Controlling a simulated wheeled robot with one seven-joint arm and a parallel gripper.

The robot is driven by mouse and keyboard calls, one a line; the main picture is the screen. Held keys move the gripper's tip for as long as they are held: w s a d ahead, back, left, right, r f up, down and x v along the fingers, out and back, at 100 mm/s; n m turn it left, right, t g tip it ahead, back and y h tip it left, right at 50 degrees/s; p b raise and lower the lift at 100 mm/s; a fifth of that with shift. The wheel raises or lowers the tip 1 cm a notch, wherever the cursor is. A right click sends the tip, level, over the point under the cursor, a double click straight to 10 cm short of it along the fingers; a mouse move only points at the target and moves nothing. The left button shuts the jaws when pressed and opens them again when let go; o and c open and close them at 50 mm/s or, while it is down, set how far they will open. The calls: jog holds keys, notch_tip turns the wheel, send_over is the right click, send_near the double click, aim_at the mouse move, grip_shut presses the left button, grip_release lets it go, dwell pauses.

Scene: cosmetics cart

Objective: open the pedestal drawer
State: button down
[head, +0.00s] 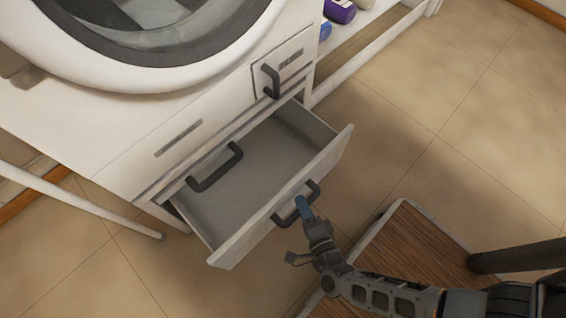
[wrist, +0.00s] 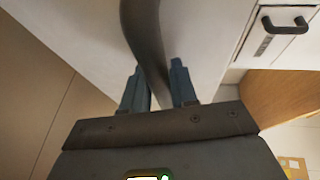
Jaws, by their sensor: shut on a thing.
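The pedestal drawer (head: 262,166) is pulled well out from under the washing machine in the head view. Its inside is grey and looks empty. A dark bar handle (head: 283,217) is on its white front panel (head: 236,247). My gripper (head: 303,205) is at that handle, its blue fingers shut around the bar. In the wrist view the dark handle (wrist: 142,30) runs down between the two fingers of my gripper (wrist: 158,88). The exact contact is partly hidden by the fingers.
The white washing machine (head: 150,85) stands above the drawer. A second dark handle (head: 215,167) and a small panel with a handle (head: 270,80) are on the machine side. Tiled floor (head: 420,110) is clear at right.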

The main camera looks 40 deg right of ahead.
jog(key=s, duration=0.6)
jog(key=c, duration=1)
grip_release()
jog(key=shift+w, duration=0.1)
jog(key=shift+o, duration=0.2)
jog(key=v, duration=0.7)
jog(key=shift+s+a+p, duration=0.15)
jog(key=shift+s+p, duration=0.2)
jog(key=shift+s, duration=0.05)
jog(key=shift+r, duration=0.15)
notch_tip(320, 180, up, 66)
jog(key=d+n+y+p, duration=0.2)
jog(key=n+y+p, duration=0.4)
jog(key=n+p, duration=1.5)
jog(key=s+p, duration=0.1)
jog(key=p, duration=0.7)
jog(key=shift+d+n+p, duration=0.3)
jog(key=shift+d+p, duration=0.1)
